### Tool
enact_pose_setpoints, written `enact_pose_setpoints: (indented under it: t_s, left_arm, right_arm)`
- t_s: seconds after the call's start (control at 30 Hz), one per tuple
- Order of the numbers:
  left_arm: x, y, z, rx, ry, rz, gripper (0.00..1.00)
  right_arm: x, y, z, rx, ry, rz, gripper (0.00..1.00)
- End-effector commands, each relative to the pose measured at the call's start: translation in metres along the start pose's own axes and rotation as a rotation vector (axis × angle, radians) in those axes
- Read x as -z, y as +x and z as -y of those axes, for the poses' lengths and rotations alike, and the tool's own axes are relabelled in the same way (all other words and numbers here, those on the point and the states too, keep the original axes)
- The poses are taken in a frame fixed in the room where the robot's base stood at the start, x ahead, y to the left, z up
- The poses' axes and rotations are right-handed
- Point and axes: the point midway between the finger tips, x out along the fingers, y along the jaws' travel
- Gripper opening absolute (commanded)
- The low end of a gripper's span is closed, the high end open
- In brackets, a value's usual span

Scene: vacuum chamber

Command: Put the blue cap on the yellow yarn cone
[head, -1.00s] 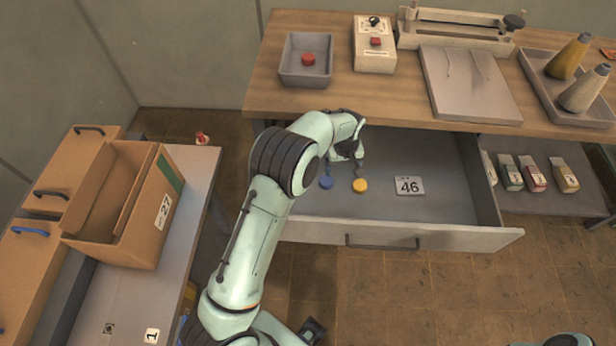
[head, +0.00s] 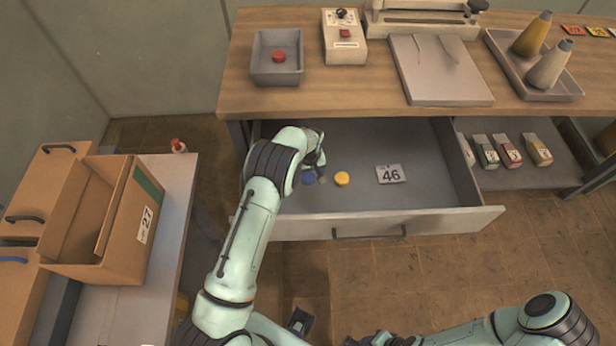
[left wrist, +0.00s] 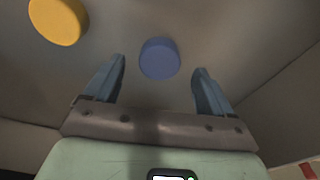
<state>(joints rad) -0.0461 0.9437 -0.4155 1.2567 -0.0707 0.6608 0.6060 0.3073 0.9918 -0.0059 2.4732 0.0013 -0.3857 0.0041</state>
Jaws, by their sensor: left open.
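The blue cap (head: 308,178) lies on the floor of the open drawer (head: 430,200), beside the yellow cap (head: 342,179). My left gripper (head: 316,182) is down in the drawer by the blue cap. In the left wrist view the open fingers (left wrist: 157,88) point toward the blue cap (left wrist: 159,58), which sits just beyond the tips and between their lines, apart from both. The yellow cap (left wrist: 57,20) shows at upper left there. The yellow yarn cone (head: 532,34) stands upright in a grey tray on the bench. My right arm shows at lower right; its gripper cannot be made out.
A grey yarn cone (head: 549,64) shares the tray (head: 552,96). A card marked 46 (head: 390,174) lies in the drawer. A grey bin with a red cap (head: 278,57), a switch box (head: 344,38) and a flat board (head: 440,75) occupy the bench. A cardboard box (head: 120,225) stands left.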

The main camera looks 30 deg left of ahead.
Motion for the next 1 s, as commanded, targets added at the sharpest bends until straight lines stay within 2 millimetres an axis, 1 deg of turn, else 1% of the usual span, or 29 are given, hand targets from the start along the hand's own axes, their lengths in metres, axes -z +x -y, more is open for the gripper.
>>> enact_pose_setpoints:
  t_s: [0.03,0.13,0.23,0.4,0.43,0.47,0.5,0.57,0.6,0.87,1.0]
  left_arm:
    - [0.000,0.007,0.000,0.001,0.000,0.001,0.84]
    - [0.000,0.018,0.000,0.001,-0.001,0.000,0.84]
    - [0.000,0.022,0.000,0.000,0.000,0.000,0.84]
    - [0.000,0.022,0.000,-0.001,0.000,-0.001,0.84]
    - [0.000,0.022,0.000,-0.001,0.000,-0.001,0.81]
    - [0.000,0.022,0.000,-0.001,0.000,-0.001,0.71]
    - [0.000,0.022,0.000,-0.001,0.000,-0.001,0.58]
    - [0.000,0.022,0.000,0.000,0.000,0.000,0.39]
    - [0.000,0.022,0.000,-0.001,0.000,-0.001,0.26]
    - [0.000,0.021,0.000,-0.001,0.000,-0.001,0.25]
    - [0.001,0.017,-0.001,-0.001,0.000,-0.002,0.25]
  right_arm:
    - [0.001,-0.002,0.001,0.000,0.000,-0.001,0.38]
    - [0.001,-0.002,0.001,0.000,-0.001,-0.001,0.38]
    - [0.001,-0.002,0.001,0.001,-0.001,-0.001,0.38]
    - [0.001,-0.002,0.001,0.000,-0.001,-0.001,0.38]
    - [0.001,-0.002,0.001,0.000,-0.001,-0.001,0.38]
    - [0.001,-0.002,0.001,0.000,-0.001,-0.001,0.38]
    - [0.001,-0.002,0.001,0.000,0.000,-0.001,0.38]
    - [0.001,-0.002,0.001,0.000,-0.001,-0.001,0.38]
    - [0.001,-0.002,0.001,0.000,-0.001,-0.001,0.38]
    - [0.001,-0.002,0.001,0.000,0.000,-0.001,0.38]
    - [0.001,-0.002,0.001,0.000,-0.001,-0.001,0.38]
